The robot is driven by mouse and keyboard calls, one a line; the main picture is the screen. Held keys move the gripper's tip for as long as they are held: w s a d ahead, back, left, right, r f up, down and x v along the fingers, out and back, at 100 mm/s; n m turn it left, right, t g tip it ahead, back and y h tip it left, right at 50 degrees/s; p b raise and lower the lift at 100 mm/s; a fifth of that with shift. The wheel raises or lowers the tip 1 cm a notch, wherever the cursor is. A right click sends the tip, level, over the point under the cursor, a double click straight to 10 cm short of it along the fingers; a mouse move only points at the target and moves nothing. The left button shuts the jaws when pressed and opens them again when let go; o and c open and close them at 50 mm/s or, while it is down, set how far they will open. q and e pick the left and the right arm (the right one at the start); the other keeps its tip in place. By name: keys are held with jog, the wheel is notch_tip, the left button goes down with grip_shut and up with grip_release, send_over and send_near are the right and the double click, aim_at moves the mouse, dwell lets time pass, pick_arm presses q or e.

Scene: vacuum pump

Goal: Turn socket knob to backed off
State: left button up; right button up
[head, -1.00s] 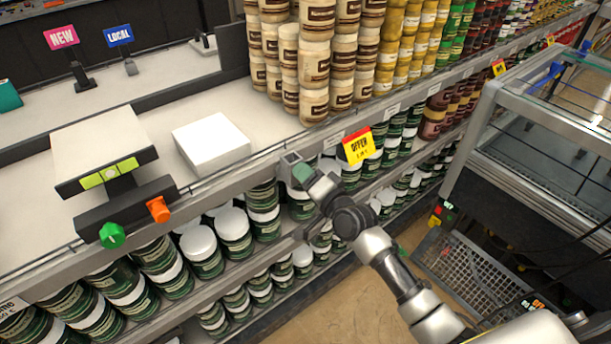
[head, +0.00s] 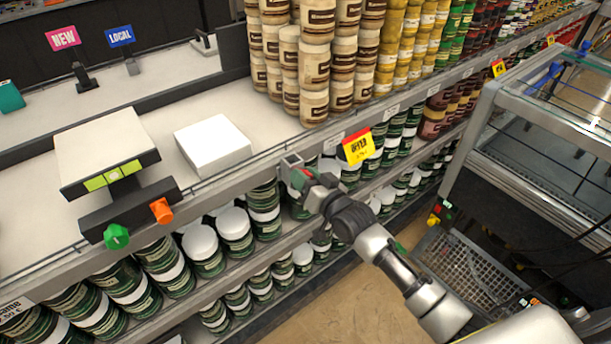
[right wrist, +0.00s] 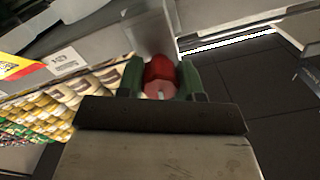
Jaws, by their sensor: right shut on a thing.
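The socket knob is a red knob (right wrist: 160,76) with a pale line on its face, seen between my fingers in the right wrist view. It sits against a grey metal bracket (right wrist: 150,30). In the head view the bracket (head: 288,162) is on the shelf's front edge, and only a bit of red shows by the fingers. My right gripper (head: 302,180) is shut on the knob; its green fingers (right wrist: 160,82) lie on both sides of it. The fingers partly hide the knob, and I cannot read its setting. My left gripper is not in view.
A white device with a green knob (head: 116,236) and an orange knob (head: 162,210) stands at the left. A white box (head: 212,146) is on the shelf top. A yellow and red price sign (head: 358,146) hangs right of my gripper. Several jars fill the shelves below.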

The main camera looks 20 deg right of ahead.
jog(key=shift+f, duration=0.15)
dwell(0.3)
jog(key=o, duration=0.9)
jog(key=shift+s, duration=0.1)
jog(key=shift+b+v, duration=0.65)
jog(key=shift+v, duration=4.75)
